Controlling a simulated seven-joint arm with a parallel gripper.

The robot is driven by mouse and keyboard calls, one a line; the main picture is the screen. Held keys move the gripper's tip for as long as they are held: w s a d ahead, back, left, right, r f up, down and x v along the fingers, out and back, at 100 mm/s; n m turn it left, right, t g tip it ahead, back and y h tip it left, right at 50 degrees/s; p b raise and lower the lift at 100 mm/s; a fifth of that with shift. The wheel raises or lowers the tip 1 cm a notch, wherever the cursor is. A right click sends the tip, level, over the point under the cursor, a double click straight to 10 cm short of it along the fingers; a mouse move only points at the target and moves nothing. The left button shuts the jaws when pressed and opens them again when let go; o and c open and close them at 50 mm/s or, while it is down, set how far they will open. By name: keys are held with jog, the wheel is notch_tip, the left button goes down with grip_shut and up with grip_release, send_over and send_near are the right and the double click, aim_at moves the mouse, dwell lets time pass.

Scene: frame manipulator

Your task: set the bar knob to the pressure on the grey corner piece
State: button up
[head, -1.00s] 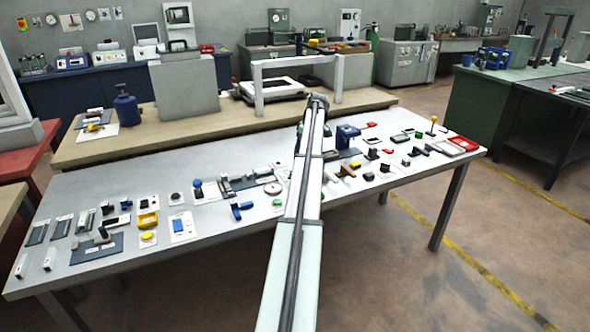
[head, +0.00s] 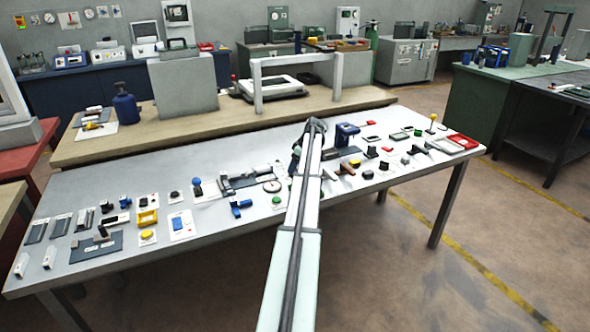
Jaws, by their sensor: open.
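My arm reaches from the bottom of the head view to the middle of the table. My gripper (head: 297,158) is a dark shape at the arm's far end, low over the table; its fingers are mostly hidden by the arm. I see nothing held. A grey L-shaped piece (head: 226,186), possibly the grey corner piece, lies left of the arm; any pressure marking on it is too small to read. I cannot single out the bar knob. Small dark knobs (head: 370,152) and a brown bar-like handle (head: 347,169) stand right of the arm.
The grey table (head: 200,250) is crowded with small fixtures on both sides of the arm. A blue device (head: 346,134) stands right of the gripper, and a yellow-topped lever (head: 433,121) at the far right. A wooden bench (head: 215,122) stands behind.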

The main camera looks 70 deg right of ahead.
jog(key=shift+x, duration=1.25)
jog(key=shift+c, duration=0.4)
jog(key=c, duration=1)
jog(key=shift+a+m+g+h, duration=0.15)
jog(key=shift+m+g+h, duration=0.2)
jog(key=shift+m, duration=0.75)
jog(key=shift+m+h, duration=0.55)
jog(key=shift+m, duration=0.75)
